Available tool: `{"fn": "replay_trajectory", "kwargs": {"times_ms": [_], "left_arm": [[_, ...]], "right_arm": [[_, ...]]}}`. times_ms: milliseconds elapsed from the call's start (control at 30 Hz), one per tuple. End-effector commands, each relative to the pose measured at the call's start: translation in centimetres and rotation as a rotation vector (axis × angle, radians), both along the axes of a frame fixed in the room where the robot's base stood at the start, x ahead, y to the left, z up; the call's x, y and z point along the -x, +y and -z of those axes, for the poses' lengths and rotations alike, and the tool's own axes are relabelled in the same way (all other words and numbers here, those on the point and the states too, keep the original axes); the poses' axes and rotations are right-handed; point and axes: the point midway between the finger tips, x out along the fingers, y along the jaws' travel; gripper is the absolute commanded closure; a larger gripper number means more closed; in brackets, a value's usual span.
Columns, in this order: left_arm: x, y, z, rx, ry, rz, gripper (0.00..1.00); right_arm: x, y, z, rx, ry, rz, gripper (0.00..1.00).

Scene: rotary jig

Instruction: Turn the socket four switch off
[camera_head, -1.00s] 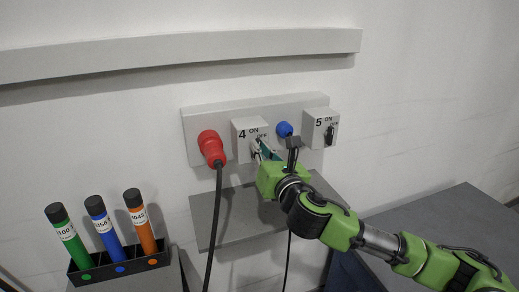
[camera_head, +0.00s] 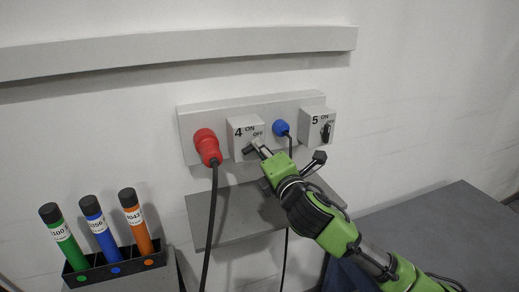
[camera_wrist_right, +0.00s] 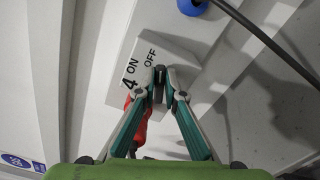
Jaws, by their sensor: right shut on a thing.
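The socket four switch box (camera_head: 236,138) is a light grey block on the wall panel, marked 4, ON and OFF. It also shows in the wrist view (camera_wrist_right: 183,62). Its dark switch handle (camera_head: 248,150) sits low on the front face, partly covered by my fingers. My right gripper (camera_head: 256,146) comes from the lower right and is shut on the handle. In the wrist view, the two fingertips (camera_wrist_right: 159,79) nearly meet at the box face, below OFF, with the handle mostly hidden between them. My left gripper is not in view.
A red plug (camera_head: 207,146) is left of box four, its cable hanging down. A blue plug (camera_head: 281,128) and switch box five (camera_head: 312,124) are to the right. A grey shelf (camera_head: 222,222) lies below. A rack with three labelled tubes (camera_head: 118,265) stands lower left.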

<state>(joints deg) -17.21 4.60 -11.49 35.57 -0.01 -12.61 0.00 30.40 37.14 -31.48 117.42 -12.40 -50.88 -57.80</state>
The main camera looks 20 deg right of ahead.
Motion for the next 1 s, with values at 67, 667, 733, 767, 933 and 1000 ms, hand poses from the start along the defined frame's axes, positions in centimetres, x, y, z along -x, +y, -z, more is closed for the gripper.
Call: {"fn": "replay_trajectory", "kwargs": {"times_ms": [67, 667, 733, 767, 933, 1000], "left_arm": [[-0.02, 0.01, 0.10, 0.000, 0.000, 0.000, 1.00], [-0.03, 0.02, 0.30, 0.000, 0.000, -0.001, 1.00], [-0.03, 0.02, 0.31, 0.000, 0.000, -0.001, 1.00], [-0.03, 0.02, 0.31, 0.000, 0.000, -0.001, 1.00], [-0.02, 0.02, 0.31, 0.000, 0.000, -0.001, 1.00], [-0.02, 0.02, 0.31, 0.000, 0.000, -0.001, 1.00]], "right_arm": [[0.00, -0.07, 0.25, -0.069, 0.005, 0.002, 1.00], [-0.02, -0.18, 0.65, -0.375, 0.014, 0.003, 1.00], [-0.02, -0.17, 0.67, -0.385, 0.015, 0.003, 1.00], [-0.02, -0.16, 0.68, -0.387, 0.016, 0.002, 1.00], [-0.02, -0.16, 0.69, -0.395, 0.016, 0.002, 1.00], [-0.02, -0.15, 0.70, -0.395, 0.016, 0.002, 1.00]]}}
